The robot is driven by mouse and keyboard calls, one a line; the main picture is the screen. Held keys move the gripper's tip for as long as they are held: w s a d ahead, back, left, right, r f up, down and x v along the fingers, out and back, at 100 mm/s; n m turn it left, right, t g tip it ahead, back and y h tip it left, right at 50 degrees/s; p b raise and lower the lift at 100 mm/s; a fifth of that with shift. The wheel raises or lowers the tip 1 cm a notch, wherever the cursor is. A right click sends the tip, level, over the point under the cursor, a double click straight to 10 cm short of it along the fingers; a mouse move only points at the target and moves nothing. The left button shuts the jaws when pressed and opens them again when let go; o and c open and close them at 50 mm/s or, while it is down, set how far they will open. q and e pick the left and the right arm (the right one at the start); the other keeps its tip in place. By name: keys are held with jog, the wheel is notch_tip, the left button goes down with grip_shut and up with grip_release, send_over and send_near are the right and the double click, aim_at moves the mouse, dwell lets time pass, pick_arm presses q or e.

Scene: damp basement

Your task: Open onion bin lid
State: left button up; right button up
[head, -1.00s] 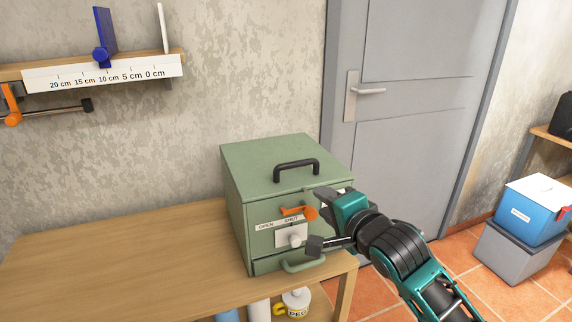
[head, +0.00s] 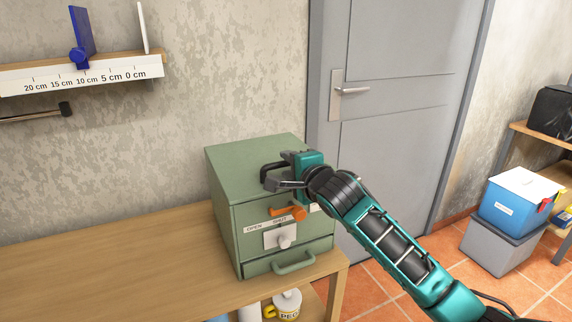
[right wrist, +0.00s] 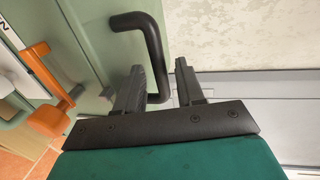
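The green onion bin (head: 226,178) stands on the right end of the wooden table, its lid down. A black bar handle (head: 268,170) rises from the lid; it also shows in the right wrist view (right wrist: 150,40). My right gripper (head: 284,170) is at this handle. In the right wrist view its fingers (right wrist: 158,88) are apart, with part of the handle between them; there is a gap to the right finger. My left gripper is out of view.
A green pull handle (head: 294,263) sits low on the bin's front. The wooden table (head: 120,262) is bare to the left. A grey door (head: 385,140) stands behind. A blue box (head: 512,208) on a grey one (head: 495,248) is at right.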

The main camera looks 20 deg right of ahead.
jog(key=shift+x, duration=1.2)
grip_shut()
